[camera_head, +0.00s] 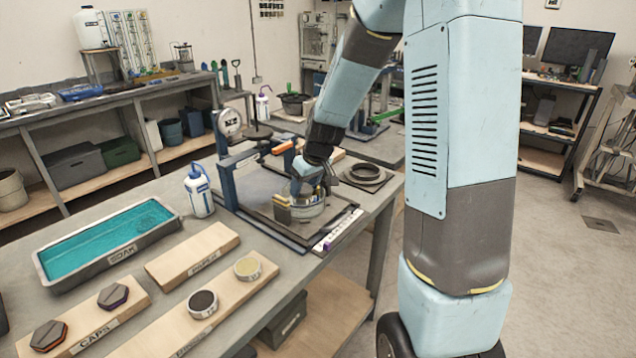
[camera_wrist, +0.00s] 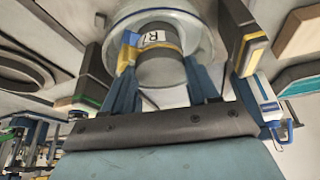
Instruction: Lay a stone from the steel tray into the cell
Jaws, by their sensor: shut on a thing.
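My gripper (camera_head: 304,184) is low over the clear round cell (camera_head: 308,213) on the lever frame's platform. In the wrist view my gripper (camera_wrist: 158,60) is shut, its blue fingers on either side of a grey round piece (camera_wrist: 160,74), apparently the stone. A white label and a yellowish band show by it. The cell's pale round rim (camera_wrist: 200,28) surrounds this piece in that view. Whether the piece touches the cell floor cannot be told. The steel tray (camera_head: 160,240), marked SOAK, holds teal liquid at the left.
A dark block with a yellow top (camera_head: 282,209) stands close beside the cell. A white wash bottle (camera_head: 199,193) is between tray and frame. Wooden boards hold dark caps (camera_head: 113,296) and two round discs (camera_head: 202,303). A dark ring (camera_head: 368,174) lies behind right.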

